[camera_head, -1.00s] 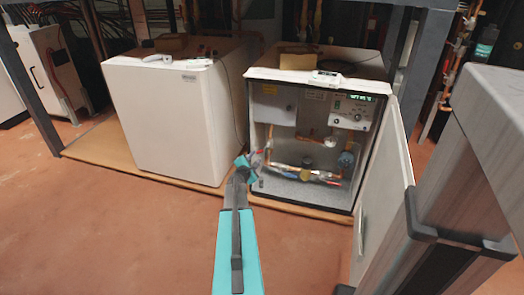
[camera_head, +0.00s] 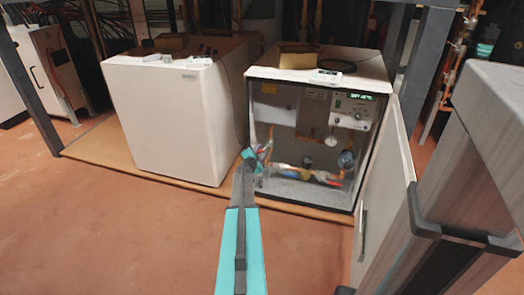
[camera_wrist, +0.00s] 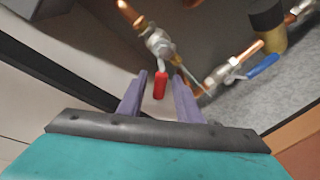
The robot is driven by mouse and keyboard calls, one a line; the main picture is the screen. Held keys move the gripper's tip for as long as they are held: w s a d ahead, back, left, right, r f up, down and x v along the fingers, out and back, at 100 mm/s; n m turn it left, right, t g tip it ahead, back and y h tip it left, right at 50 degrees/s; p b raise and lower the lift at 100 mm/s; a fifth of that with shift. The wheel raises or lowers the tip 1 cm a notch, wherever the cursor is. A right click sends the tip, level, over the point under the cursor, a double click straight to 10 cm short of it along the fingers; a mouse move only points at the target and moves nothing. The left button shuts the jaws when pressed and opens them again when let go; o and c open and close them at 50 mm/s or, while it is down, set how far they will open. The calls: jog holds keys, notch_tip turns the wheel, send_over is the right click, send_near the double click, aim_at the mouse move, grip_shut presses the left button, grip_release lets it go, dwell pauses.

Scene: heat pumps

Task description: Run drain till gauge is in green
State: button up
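The open heat pump cabinet (camera_head: 252,120) stands right of centre in the head view, with pipes and valves inside. A small round white gauge (camera_head: 330,140) sits on its pipework; its needle and colours are too small to read. In the wrist view a valve with a red handle (camera_wrist: 160,86) hangs from a copper pipe. A blue-handled valve (camera_wrist: 262,66) is farther right. My gripper (camera_wrist: 158,84) is open, with the red handle between its fingertips and gaps visible on both sides. In the head view my gripper (camera_head: 252,157) is at the cabinet's left opening edge.
The cabinet's door (camera_head: 384,190) stands open on the right. A closed white unit (camera_head: 165,120) stands left of the cabinet. A control panel with a green display (camera_head: 353,108) is above the gauge. The reddish floor in front is clear.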

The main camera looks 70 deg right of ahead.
jog(key=shift+x, duration=1.9)
grip_shut()
